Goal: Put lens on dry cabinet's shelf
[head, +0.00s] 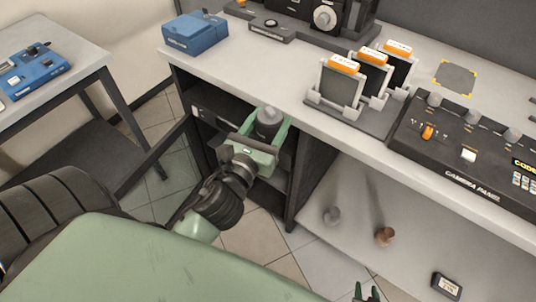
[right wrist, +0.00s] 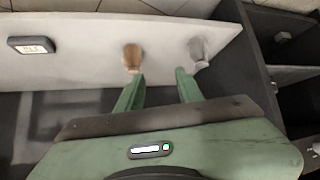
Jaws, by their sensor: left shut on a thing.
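The lens (head: 268,122), a dark grey cylinder, stands upright between the fingers of my left gripper (head: 268,132), which is shut on it. My left gripper is at the open front of the dry cabinet (head: 205,124), a black unit with shelves under the worktop. The lens's lower part is hidden by the gripper, so I cannot tell whether it touches a shelf. My right gripper (head: 368,292) is at the bottom edge of the head view. In the right wrist view its fingers (right wrist: 159,90) are apart with nothing between them.
The worktop (head: 290,85) overhangs the cabinet and carries a blue box (head: 195,32), a card holder (head: 350,108) and a camera panel (head: 460,150). A grey knob (head: 332,215), a brown knob (head: 384,236) and a small labelled box (head: 446,285) are on the pale lower surface.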

